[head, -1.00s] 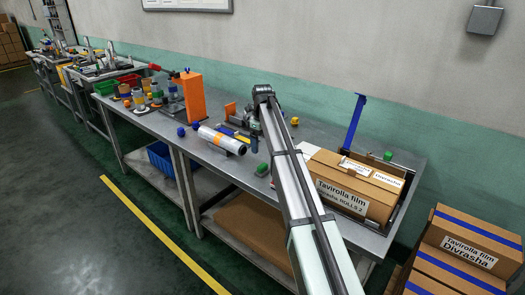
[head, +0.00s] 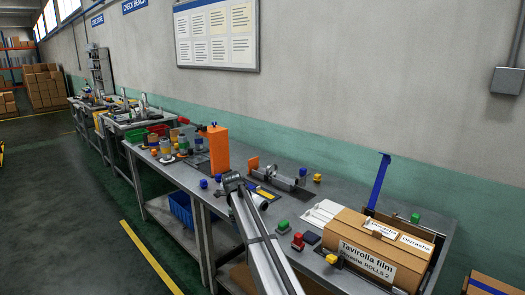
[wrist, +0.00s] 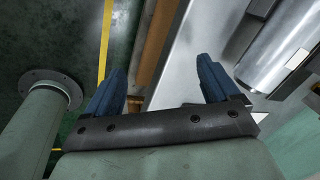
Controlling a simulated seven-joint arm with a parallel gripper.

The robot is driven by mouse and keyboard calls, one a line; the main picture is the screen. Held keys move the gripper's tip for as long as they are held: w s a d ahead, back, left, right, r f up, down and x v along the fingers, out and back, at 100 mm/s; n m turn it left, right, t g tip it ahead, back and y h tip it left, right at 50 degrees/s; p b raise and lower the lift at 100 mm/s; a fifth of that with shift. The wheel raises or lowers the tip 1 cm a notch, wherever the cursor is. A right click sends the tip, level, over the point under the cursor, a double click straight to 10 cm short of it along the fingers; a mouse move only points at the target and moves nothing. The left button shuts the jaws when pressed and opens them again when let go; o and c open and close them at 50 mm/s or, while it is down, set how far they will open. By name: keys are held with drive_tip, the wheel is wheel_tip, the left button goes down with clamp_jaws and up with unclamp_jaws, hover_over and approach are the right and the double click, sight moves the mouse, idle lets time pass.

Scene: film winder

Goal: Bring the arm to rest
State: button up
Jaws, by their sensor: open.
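My gripper (wrist: 160,66) shows in the wrist view with two blue fingers spread wide apart and nothing between them. It hangs by the bench's front edge, with the dark floor and yellow line below. A silvery film roll (wrist: 280,52) lies on the bench to the right of the fingers, apart from them. In the head view my arm (head: 262,245) slants up from the bottom to a dark joint near the bench's front edge. The gripper itself is hidden there. A pale roll (head: 257,202) lies partly behind the arm.
A blue crate (head: 183,210) sits on the lower shelf.

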drive_tip(key=s+a+f+n, duration=0.2)
drive_tip(key=s+f+n, duration=0.15)
drive_tip(key=f, duration=0.55)
drive_tip(key=s+a+f+n, duration=0.25)
drive_tip(key=s+f, duration=0.25)
drive_tip(key=f, duration=0.4)
drive_tip(key=s+d+f+n+g, duration=0.2)
drive_tip(key=s+d+f+n, duration=0.4)
drive_tip(key=s+d+f, duration=0.9)
drive_tip(key=s+d+f+n+g, duration=0.2)
drive_tip(key=s+d+f+n, duration=0.1)
drive_tip(key=s, duration=1.1)
drive_tip(key=s+d+f+n+g, duration=0.2)
drive_tip(key=s+d+f, duration=0.3)
drive_tip(key=s, duration=0.9)
drive_tip(key=s+d+f+n+g+y, duration=0.1)
drive_tip(key=s+d+f+n+g, duration=0.2)
drive_tip(key=s, duration=1.1)
drive_tip(key=d+f, duration=0.1)
drive_tip(key=d, duration=0.2)
drive_tip(key=shift+d+f+n, duration=0.2)
drive_tip(key=shift+f+n, duration=0.1)
drive_tip(key=shift+n, duration=0.1)
